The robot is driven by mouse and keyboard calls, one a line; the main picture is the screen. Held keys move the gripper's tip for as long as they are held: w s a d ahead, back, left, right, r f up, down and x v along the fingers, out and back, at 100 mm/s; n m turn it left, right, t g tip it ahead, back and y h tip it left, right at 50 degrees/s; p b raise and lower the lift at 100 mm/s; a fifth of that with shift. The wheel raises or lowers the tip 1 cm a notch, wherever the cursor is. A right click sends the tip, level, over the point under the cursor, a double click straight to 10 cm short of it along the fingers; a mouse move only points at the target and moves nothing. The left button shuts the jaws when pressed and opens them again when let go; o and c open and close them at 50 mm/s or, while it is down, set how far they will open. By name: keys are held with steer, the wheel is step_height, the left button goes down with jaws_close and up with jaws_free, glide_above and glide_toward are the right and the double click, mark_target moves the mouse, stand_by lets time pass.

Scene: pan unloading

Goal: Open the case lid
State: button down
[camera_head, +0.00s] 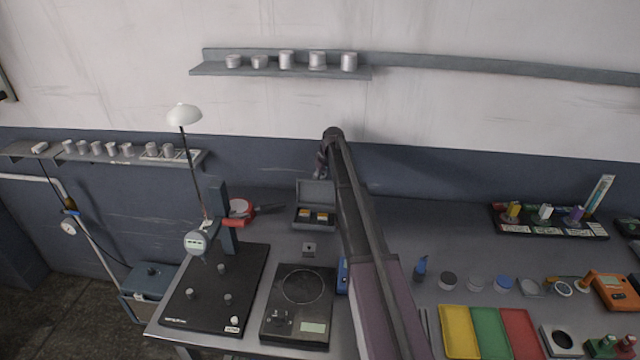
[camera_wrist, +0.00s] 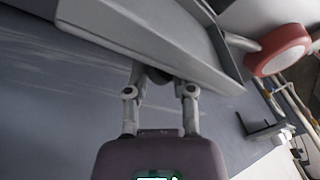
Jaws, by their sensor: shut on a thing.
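The small grey case (camera_head: 301,224) stands at the back of the bench, left of my arm in the head view. Its lid (camera_head: 316,192) stands up at the rear, and yellowish items show inside. In the wrist view a large grey panel, which looks like the lid (camera_wrist: 150,35), spans the top. My gripper (camera_wrist: 160,82) is shut at its edge, with a dark piece between the fingertips. In the head view my gripper (camera_head: 320,168) is just above and behind the lid; its fingertips are too small to make out there.
A dial gauge stand (camera_head: 228,225) and a red round object (camera_head: 240,208) stand left of the case. A black scale (camera_head: 298,300) lies in front. Yellow, green and red trays (camera_head: 489,330) lie to the right. A wall shelf (camera_head: 280,70) with metal weights hangs above.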

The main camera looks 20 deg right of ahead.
steer(key=shift+w+d+f, duration=0.1)
steer(key=shift+d+f, duration=0.15)
steer(key=shift+d, duration=0.3)
steer(key=c, duration=0.7)
jaws_free()
steer(key=shift+o, duration=1.3)
steer(key=shift+w+d+f, duration=0.1)
steer(key=shift+w+f, duration=0.05)
